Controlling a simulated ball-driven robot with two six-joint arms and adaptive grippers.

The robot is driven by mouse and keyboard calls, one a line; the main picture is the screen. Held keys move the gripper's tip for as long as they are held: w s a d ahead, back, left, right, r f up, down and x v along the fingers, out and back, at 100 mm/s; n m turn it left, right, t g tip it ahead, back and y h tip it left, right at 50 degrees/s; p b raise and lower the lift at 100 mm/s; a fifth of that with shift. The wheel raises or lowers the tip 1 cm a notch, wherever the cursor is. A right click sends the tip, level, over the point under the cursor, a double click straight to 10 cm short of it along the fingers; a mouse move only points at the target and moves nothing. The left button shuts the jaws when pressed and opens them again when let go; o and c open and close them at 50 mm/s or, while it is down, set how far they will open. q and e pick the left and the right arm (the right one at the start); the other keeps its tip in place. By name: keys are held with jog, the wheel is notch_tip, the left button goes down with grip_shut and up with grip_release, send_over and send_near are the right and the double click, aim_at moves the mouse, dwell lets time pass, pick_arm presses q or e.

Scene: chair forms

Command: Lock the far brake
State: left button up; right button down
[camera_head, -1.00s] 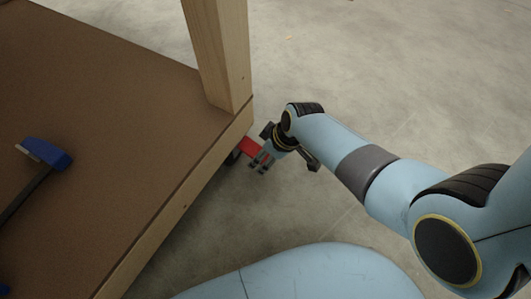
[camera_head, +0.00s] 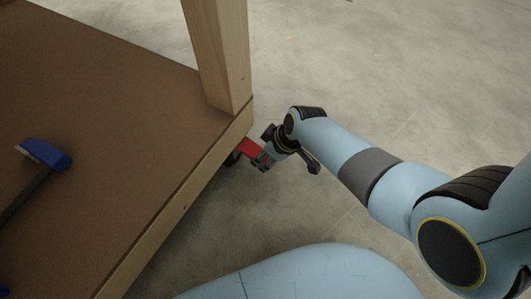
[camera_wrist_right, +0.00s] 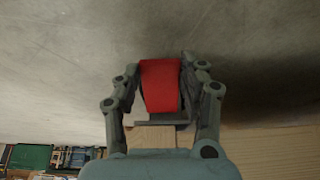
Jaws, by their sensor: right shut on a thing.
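The far brake is a red pedal (camera_head: 249,147) on a dark caster (camera_head: 233,157) under the corner of the wooden cart (camera_head: 180,206). In the right wrist view the red pedal (camera_wrist_right: 160,85) lies between the two fingers. My right gripper (camera_head: 262,162) reaches down beside the cart corner and is at the pedal's outer end. It is shut on the pedal, with the fingers (camera_wrist_right: 160,92) along its two sides. Most of the caster is hidden under the cart. My left gripper is in neither view.
A wooden post (camera_head: 219,55) rises from the cart corner close to my right gripper. The concrete floor (camera_head: 390,70) to the right of the cart is clear.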

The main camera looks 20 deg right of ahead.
jog(key=shift+f, duration=0.1)
jog(key=c, duration=0.7)
grip_release()
jog(key=v, duration=1.2)
jog(key=shift+s+d, duration=0.1)
jog(key=shift+f, duration=0.1)
